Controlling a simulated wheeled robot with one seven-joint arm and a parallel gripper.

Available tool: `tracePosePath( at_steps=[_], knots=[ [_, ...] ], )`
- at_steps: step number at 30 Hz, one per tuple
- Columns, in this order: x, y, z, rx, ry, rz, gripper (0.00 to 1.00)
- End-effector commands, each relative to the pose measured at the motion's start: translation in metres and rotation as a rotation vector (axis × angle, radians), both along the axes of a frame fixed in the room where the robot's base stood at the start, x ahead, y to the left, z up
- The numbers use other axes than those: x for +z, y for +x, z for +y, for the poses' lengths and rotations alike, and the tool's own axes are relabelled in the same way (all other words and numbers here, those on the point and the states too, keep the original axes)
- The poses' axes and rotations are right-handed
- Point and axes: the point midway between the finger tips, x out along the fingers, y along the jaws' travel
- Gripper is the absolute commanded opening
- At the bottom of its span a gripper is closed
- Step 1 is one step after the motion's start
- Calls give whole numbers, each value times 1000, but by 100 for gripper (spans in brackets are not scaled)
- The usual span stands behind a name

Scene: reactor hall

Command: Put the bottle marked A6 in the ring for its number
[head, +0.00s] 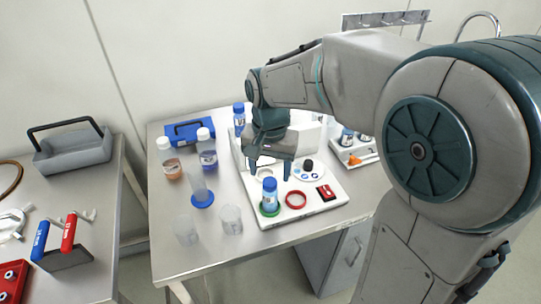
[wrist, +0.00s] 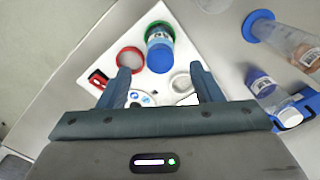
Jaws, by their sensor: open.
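A blue-capped bottle (head: 270,194) stands upright in a green ring (head: 263,211) on the white board (head: 320,205). In the wrist view the bottle (wrist: 160,54) and the green ring (wrist: 152,27) lie just beyond my fingertips. I cannot read the bottle's marking. A red ring (head: 296,199) beside it is empty, and a pale ring (wrist: 181,83) also looks empty. My gripper (head: 270,174) is open and empty, pointing down above the board, a little behind and above the bottle. The bottle is not between the fingers.
A red block (head: 326,192) and a round dish with blue spots (head: 309,171) sit on the board. White-capped bottles (head: 207,150), a cylinder on a blue base (head: 202,199) and clear beakers (head: 231,219) stand left of it. A tray (head: 355,153) with a bottle stands right.

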Motion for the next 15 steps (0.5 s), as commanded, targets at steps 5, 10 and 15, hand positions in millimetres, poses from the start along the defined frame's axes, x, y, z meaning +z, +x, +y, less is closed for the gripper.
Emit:
tracePosePath(
  at_steps=[5,10,15],
  knots=[
    [30,0,0,0,1,-3,59],
    [42,0,0,0,0,1,59],
    [46,-5,-6,9,2,-9,59]
  ],
)
